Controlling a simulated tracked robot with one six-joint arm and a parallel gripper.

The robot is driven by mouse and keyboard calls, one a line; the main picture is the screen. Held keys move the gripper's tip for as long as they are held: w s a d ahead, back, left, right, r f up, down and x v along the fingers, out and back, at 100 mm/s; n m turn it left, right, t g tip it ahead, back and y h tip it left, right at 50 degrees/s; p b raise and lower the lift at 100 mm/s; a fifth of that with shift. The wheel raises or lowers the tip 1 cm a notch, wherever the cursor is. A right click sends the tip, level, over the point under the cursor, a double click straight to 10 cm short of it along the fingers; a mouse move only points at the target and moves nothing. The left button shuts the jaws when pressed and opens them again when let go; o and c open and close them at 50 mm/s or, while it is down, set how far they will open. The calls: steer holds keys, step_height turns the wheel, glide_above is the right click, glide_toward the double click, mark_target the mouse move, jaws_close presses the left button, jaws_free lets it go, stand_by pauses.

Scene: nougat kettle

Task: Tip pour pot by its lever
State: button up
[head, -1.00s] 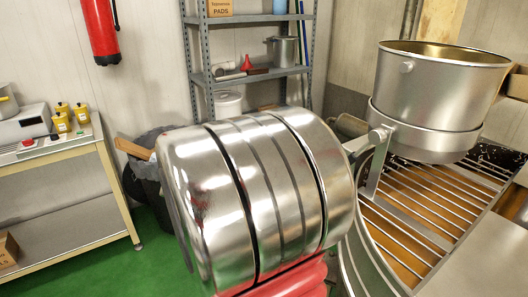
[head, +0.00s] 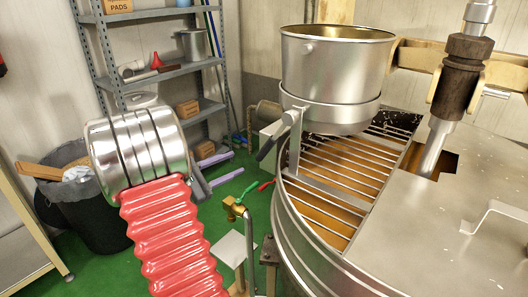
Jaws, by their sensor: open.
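The pour pot (head: 335,70) is a silver metal pot, seated upright in a ring-shaped cradle (head: 330,115) above the kettle's grate. Its lever (head: 268,146) slopes down to the left from the pivot on the cradle's left side and ends in a dark grip. My gripper (head: 238,161) is left of the lever and apart from it in the picture. Its two lavender fingers are spread with nothing between them.
The large kettle (head: 318,255) has a barred grate (head: 340,165) and a flat metal lid (head: 430,240). A mixer shaft (head: 455,85) stands at the right. A brass valve (head: 233,208) with green and red handles is below my gripper. A shelf rack (head: 165,78) and black bin (head: 80,215) stand behind.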

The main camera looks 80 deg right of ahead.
mark_target(262, 152)
steer(key=x, duration=1.4)
steer(key=shift+w+a, duration=0.1)
steer(key=shift+c, duration=0.4)
jaws_close()
